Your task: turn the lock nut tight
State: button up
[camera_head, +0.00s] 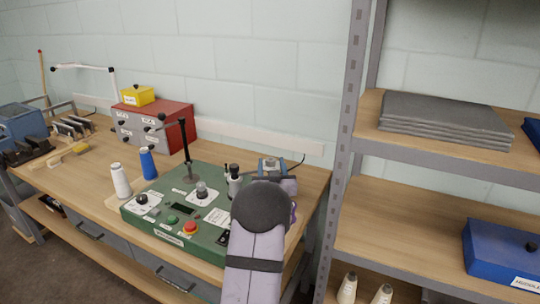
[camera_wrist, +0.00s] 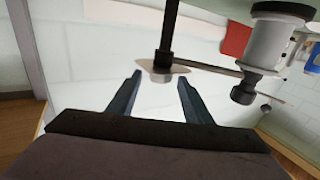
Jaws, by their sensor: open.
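My gripper (camera_wrist: 160,88) is open in the wrist view, with nothing between its two dark fingers. Beyond the fingertips is a dark rod (camera_wrist: 167,35) with a grey collar at its end. I cannot tell for sure which part is the lock nut. In the head view the green machine box (camera_head: 155,228) stands on the bench, with a small grey knob (camera_head: 202,189) on a white plate. My arm hides my fingers and the box's right end there.
The black post (camera_head: 184,150) stands up from the box. A white bottle (camera_head: 121,181) and a blue bottle (camera_head: 148,163) stand to its left. A red drawer cabinet (camera_head: 165,128) is behind. A shelf post (camera_head: 347,130) rises to the right. The bench's left-middle is fairly clear.

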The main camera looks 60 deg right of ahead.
jog(key=p+x, duration=0.2)
jog(key=x, duration=0.5)
dwell(0.3)
jog(key=c, duration=1.1)
